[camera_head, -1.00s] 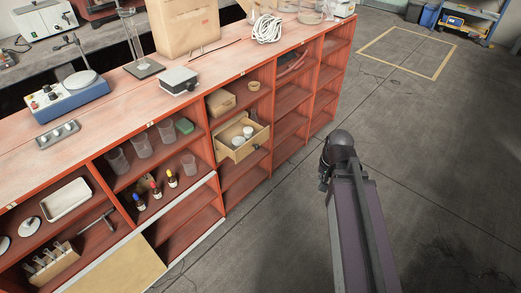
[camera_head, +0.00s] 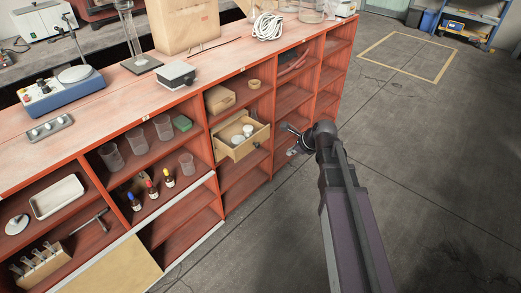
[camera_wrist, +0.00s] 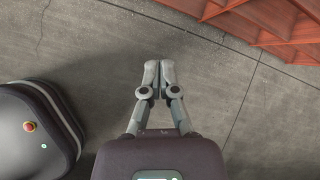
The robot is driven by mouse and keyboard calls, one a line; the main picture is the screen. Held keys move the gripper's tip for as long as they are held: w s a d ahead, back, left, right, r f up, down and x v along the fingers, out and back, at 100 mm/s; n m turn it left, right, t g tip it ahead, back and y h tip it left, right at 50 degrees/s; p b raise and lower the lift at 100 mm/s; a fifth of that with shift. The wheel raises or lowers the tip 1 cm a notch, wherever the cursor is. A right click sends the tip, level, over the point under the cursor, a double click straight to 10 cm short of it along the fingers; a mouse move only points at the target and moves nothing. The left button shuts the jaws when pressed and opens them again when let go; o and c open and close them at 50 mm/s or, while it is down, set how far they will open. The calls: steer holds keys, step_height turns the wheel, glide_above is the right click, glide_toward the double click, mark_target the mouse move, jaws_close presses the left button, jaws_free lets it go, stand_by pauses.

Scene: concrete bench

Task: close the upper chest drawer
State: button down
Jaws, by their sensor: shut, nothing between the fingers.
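The upper chest drawer (camera_head: 238,148) is a light wooden drawer in the red shelf unit, pulled out toward the floor side. Two white round items (camera_head: 242,134) stand inside it, and a dark knob (camera_head: 257,145) is on its front. My gripper (camera_head: 287,128) is to the right of the drawer front, apart from it, with its fingers toward the shelf unit. In the wrist view my gripper (camera_wrist: 157,64) has its fingertips together with nothing between them, over bare floor. The drawer does not show in the wrist view.
The red shelf unit (camera_head: 165,211) fills the left and middle, and its edge (camera_wrist: 285,30) shows at the top right of the wrist view. A cardboard box (camera_head: 220,99) sits on the shelf above the drawer. The concrete floor (camera_head: 425,180) on the right is clear.

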mark_target(240, 136)
steer(key=w+m, duration=0.1)
steer(key=w+a+m, duration=0.1)
steer(key=m, duration=0.1)
steer(key=w+a+m+y+b, duration=0.1)
steer(key=shift+a+m+t, duration=0.1)
steer(key=shift+m+t, duration=0.3)
steer(key=w+a+r+b+x, duration=0.1)
steer(key=r+b+x, duration=0.1)
steer(key=b+x, duration=0.5)
steer(key=shift+a+r+b+x, duration=0.25)
steer(key=shift+b+x, duration=0.05)
steer(key=shift+x, duration=2.9)
steer(key=shift+w, duration=0.15)
steer(key=w+a, duration=0.2)
steer(key=a, duration=0.1)
steer(key=w+a, duration=0.6)
steer(key=a, duration=0.1)
steer(key=shift+a, duration=0.25)
